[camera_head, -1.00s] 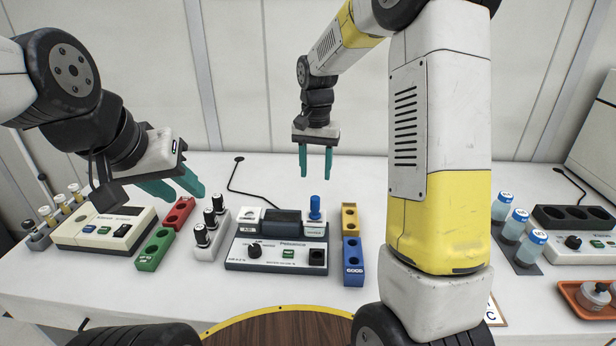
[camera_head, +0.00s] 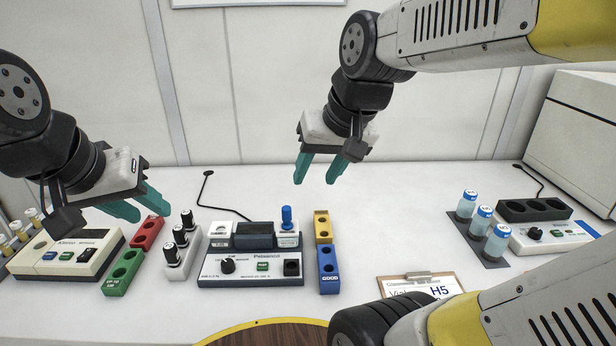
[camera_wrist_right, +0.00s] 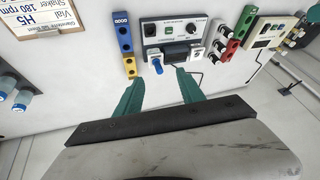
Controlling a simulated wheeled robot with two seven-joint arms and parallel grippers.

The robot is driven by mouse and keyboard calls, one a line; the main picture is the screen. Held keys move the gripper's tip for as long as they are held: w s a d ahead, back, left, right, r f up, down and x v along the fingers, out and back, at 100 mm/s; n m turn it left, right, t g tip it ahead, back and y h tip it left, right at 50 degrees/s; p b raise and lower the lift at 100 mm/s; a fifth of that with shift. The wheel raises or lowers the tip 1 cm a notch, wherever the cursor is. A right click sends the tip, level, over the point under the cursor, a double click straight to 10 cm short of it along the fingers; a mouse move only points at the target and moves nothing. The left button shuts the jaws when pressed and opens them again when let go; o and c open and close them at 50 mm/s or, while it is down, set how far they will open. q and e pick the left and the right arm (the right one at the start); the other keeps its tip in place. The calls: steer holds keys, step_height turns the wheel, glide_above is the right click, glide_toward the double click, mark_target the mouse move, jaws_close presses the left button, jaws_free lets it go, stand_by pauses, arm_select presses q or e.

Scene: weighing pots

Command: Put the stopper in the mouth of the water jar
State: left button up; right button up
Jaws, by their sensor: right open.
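I see neither a stopper nor a water jar that I can identify in the views now. An orange tray with a small lidded or knobbed item showed at the lower right in the earlier head view, but it is out of view now. My right gripper (camera_head: 316,178) is open and empty in the air above the back of the table. It also shows in the right wrist view (camera_wrist_right: 158,85), with nothing between its fingers. My left gripper (camera_head: 139,207) is open and empty, above the left part of the table near the red block.
A meter (camera_head: 250,267) with a blue-capped vial (camera_head: 287,218) stands mid-table, between black-capped vials (camera_head: 181,237) and a yellow-blue block (camera_head: 328,260). Blue-capped vials (camera_head: 483,221) and another device (camera_head: 552,237) stand at right. A clipboard (camera_head: 447,283) lies in front.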

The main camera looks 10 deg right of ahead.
steer(key=s, duration=0.1)
steer(key=s+t, duration=0.1)
steer(key=s, duration=0.1)
steer(key=shift+s+f+n, duration=0.2)
steer(key=shift+s+n, duration=0.05)
steer(key=shift+n, duration=0.05)
steer(key=shift+c, duration=1.1)
steer(key=shift+d, duration=0.1)
